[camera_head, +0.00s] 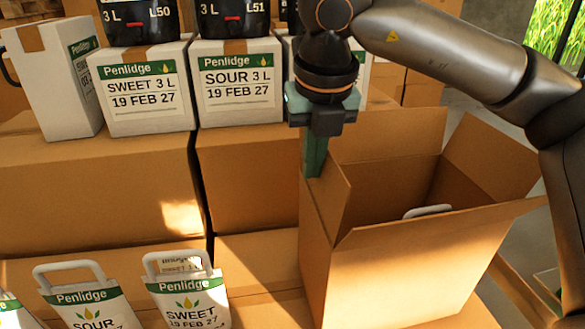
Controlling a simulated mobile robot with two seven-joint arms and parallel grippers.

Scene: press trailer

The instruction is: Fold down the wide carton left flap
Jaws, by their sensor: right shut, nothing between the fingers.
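The wide carton (400,275) is open-topped brown cardboard and stands at the right. Its left flap (326,205) stands roughly upright at the left side of the opening. The back flap (385,136) also stands up, and the right flap (492,157) leans outward. My right gripper (315,166) points down at the top of the left flap, fingers shut and empty. Whether it touches the flap I cannot tell. A white handle (427,211) shows inside the carton. My left gripper is out of the frame.
White Penlidge boxes (240,85) stand on large brown cartons (95,195) at the back left, with dark containers (232,17) on top. Handled Penlidge packs (185,295) stand at the front left. My right arm crosses above the carton.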

